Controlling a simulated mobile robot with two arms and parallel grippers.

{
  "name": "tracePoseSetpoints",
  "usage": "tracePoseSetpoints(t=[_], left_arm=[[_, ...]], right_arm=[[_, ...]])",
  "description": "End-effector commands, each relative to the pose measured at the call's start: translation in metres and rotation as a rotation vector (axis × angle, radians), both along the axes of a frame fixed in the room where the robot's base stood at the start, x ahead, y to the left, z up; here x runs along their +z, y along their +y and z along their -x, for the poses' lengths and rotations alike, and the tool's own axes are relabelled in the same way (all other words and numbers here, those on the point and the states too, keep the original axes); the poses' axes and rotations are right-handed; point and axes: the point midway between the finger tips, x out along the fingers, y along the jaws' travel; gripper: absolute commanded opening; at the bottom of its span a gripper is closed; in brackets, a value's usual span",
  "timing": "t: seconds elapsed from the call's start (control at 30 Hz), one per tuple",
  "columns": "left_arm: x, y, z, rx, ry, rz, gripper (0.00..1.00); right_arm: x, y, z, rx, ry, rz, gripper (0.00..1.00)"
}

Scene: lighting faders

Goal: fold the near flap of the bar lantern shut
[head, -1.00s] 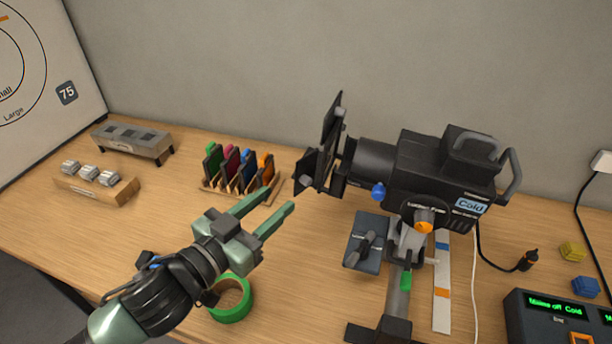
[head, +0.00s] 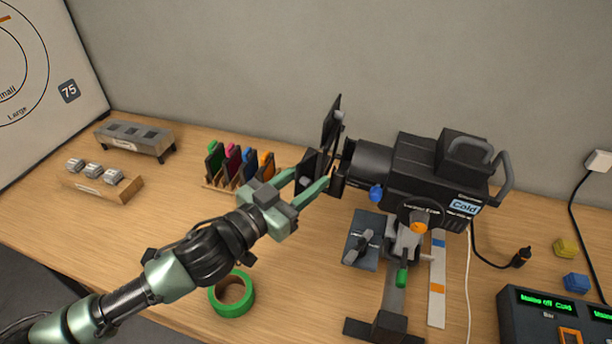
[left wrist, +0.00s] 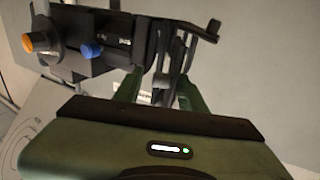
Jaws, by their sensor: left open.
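The bar lantern (head: 425,170) is a black lamp on a stand, its barrel pointing left, with dark flaps at its front end. A tall flap (head: 331,125) stands up at the far side. The near flap (head: 314,168) sticks out at the front, partly hidden by my left gripper (head: 309,183). My left gripper is open, its green fingers reaching right to the near flap. In the left wrist view, the fingers (left wrist: 158,88) are apart with dark flap edges between or just behind them; contact is unclear. The lantern body (left wrist: 100,38) shows upper left there. My right gripper is not in view.
A rack of coloured gel frames (head: 238,168) stands behind my left gripper. A green tape roll (head: 232,294) lies below my arm. A dark base with a lever (head: 362,243) sits under the lantern. A console (head: 552,315) is at the lower right.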

Motion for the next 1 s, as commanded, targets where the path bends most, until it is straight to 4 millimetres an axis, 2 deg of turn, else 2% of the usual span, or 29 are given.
tracePoseSetpoints(t=[0.1, 0.23, 0.27, 0.57, 1.0], left_arm=[[0.0, 0.0, 0.0, 0.0, 0.0, 0.0, 0.38], [0.0, 0.0, 0.0, 0.0, 0.001, -0.001, 0.02], [0.0, 0.0, 0.0, 0.0, 0.0, 0.0, 0.0], [-0.002, -0.007, 0.004, 0.038, -0.004, 0.009, 0.0], [-0.003, -0.019, 0.006, 0.328, -0.029, 0.021, 0.0]], right_arm=[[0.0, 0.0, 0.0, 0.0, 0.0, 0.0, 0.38], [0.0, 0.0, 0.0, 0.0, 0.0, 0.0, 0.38], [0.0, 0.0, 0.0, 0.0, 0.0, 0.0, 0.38], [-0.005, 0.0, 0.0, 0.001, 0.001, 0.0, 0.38], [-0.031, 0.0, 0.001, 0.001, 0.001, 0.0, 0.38]])
